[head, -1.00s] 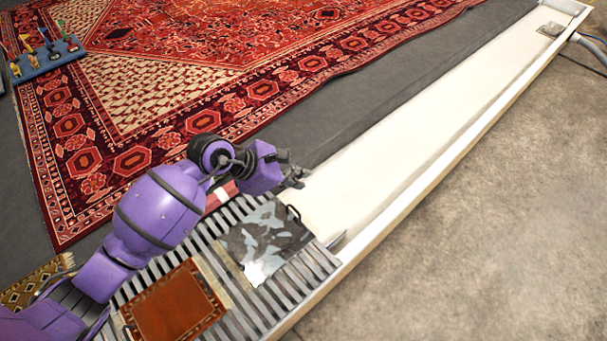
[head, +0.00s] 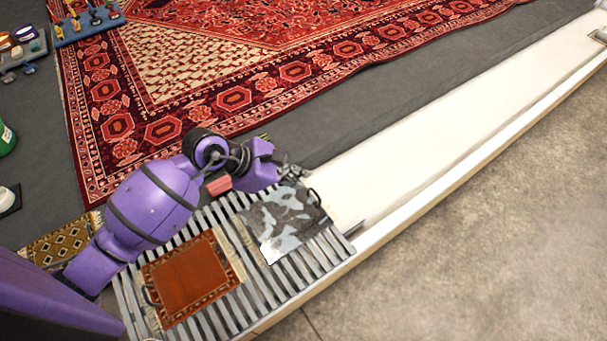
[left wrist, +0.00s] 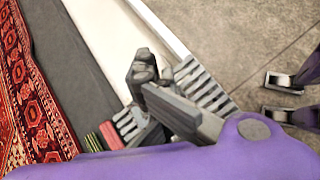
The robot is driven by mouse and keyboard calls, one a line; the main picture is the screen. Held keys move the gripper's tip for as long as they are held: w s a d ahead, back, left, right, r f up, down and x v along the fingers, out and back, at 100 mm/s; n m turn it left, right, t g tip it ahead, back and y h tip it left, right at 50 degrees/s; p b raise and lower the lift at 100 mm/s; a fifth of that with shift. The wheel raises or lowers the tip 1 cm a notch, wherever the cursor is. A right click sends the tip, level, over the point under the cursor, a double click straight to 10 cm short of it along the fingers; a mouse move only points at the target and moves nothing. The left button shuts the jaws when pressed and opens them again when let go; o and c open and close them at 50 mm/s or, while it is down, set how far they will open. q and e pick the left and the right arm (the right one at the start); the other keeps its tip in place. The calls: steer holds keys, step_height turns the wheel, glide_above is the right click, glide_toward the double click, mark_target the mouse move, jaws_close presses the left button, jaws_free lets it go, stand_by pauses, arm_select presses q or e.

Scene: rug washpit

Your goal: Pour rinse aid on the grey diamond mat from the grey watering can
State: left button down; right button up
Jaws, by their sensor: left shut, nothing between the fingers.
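My left gripper (head: 292,173) is shut and empty, over the far edge of the slatted rack beside a grey-and-white patterned mat (head: 284,222). It also shows in the left wrist view (left wrist: 146,72), with its fingers together. I see no grey watering can in these frames. I cannot make out a grey mat with a diamond pattern; a small brown-and-tan mat with diamonds (head: 50,243) lies on the floor at the left, partly behind my arm. My right gripper is not in view.
A red-brown bordered mat (head: 188,278) lies on the slatted rack (head: 310,258). A long white trough (head: 430,125) runs to the upper right. A large red rug (head: 235,98) covers the floor behind. A green container (head: 5,138) is cut off at the left edge.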

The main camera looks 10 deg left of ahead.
arm_select(q)
steer(key=shift+w+a+b, duration=1.55)
steer(key=shift+a, duration=2.95)
steer(key=w+d+b, duration=0.7)
steer(key=w+d, duration=0.8)
steer(key=w, duration=0.2)
steer(key=shift+w+d+r, duration=0.2)
steer(key=shift+d+r, duration=0.05)
steer(key=shift+d, duration=0.05)
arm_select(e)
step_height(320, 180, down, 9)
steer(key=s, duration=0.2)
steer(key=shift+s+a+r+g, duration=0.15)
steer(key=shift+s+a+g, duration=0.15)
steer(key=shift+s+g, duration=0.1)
